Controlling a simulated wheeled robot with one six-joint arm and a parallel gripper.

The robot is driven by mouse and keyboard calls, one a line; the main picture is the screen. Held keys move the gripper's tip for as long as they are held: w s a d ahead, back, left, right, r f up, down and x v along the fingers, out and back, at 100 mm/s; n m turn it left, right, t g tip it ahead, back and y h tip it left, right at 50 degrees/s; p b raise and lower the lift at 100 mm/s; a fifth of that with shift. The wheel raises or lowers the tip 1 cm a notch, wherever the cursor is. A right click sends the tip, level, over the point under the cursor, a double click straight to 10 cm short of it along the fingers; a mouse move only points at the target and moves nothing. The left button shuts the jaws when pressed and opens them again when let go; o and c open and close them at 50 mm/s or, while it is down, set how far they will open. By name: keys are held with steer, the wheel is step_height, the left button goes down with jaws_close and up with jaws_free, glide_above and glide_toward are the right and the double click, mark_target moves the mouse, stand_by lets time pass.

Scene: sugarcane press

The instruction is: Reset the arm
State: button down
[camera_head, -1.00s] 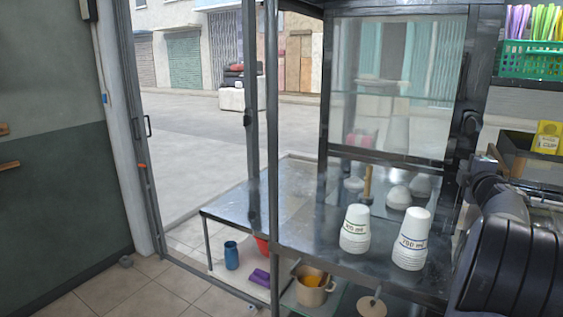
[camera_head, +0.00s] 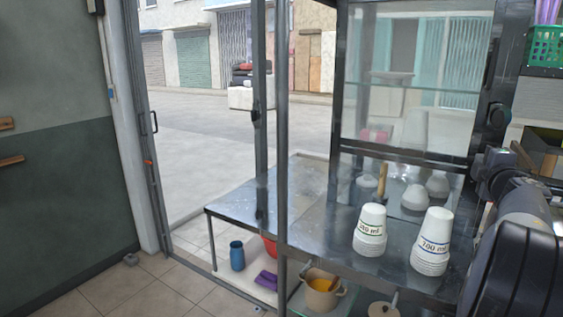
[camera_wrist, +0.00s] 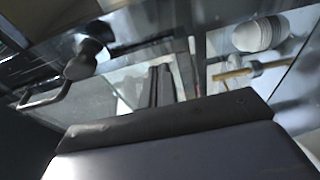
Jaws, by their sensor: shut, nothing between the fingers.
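My arm (camera_head: 525,240) fills the right edge of the head view, beside the metal counter (camera_head: 330,235). My gripper (camera_wrist: 160,75) shows in the wrist view as two dark fingers close together, with nothing between them. It appears above a glassy or shiny surface, clear of the objects around it. I cannot make out its fingertips in the head view.
Two cup stacks, a shorter one (camera_head: 370,230) and a taller one (camera_head: 432,242), stand on the counter near my arm. A pot (camera_head: 321,293) and a blue container (camera_head: 237,256) sit below. A metal post (camera_head: 283,150) rises in front. Floor is free at left.

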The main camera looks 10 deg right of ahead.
steer(key=s+a+m+g+h, duration=0.2)
steer(key=s+a, duration=0.1)
steer(key=a, duration=0.9)
steer(key=s+a+m+g+h, duration=0.2)
steer(key=s+a+h, duration=0.1)
steer(key=a, duration=0.9)
steer(key=shift+s, duration=0.4)
steer(key=shift+f, duration=0.25)
